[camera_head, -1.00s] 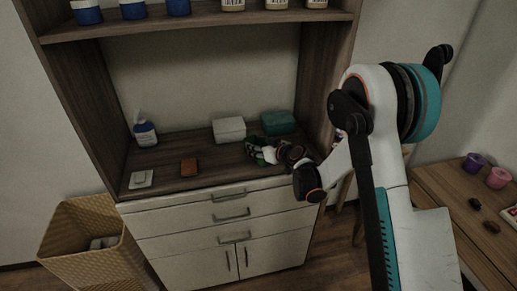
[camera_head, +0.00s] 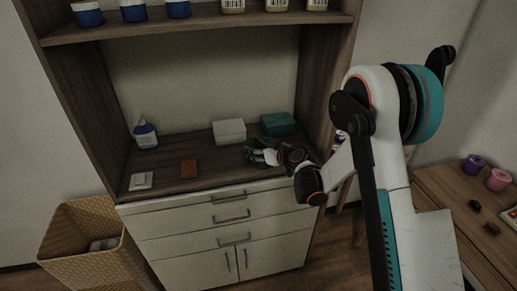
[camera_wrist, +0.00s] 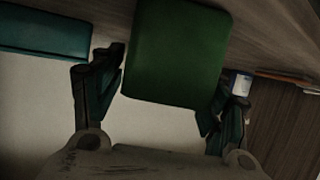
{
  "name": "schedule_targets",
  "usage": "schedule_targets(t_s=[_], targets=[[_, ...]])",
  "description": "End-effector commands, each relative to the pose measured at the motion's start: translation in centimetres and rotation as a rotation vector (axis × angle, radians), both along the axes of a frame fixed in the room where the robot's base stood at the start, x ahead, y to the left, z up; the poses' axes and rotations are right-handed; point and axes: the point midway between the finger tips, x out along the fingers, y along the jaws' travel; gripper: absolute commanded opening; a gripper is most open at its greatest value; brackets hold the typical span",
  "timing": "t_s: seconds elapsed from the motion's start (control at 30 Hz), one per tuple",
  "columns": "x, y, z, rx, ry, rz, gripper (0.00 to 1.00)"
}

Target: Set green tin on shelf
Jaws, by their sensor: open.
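The green tin (camera_wrist: 178,50) fills the upper middle of the wrist view, between the two fingers. My gripper (camera_wrist: 165,95) is open around it. I cannot tell whether the fingers touch it. In the head view my gripper (camera_head: 258,151) is low over the cabinet's counter (camera_head: 215,175), at its right part. There the tin is mostly hidden by the gripper. The upper shelf (camera_head: 205,24) runs across the cabinet above and carries blue-and-white jars (camera_head: 134,11) on the left and jars with barcode labels (camera_head: 277,4) on the right.
A white box (camera_head: 229,131) and a teal-green box (camera_head: 279,123) stand behind my gripper. The cabinet's right side wall (camera_head: 327,80) is close to my arm.

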Motion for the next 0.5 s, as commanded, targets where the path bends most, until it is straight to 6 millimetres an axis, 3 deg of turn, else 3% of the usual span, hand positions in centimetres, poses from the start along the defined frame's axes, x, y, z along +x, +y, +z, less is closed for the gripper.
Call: schedule_targets(t_s=[0.5], targets=[[-7.0, -5.7, 3.8, 0.000, 0.000, -0.002, 0.68]])
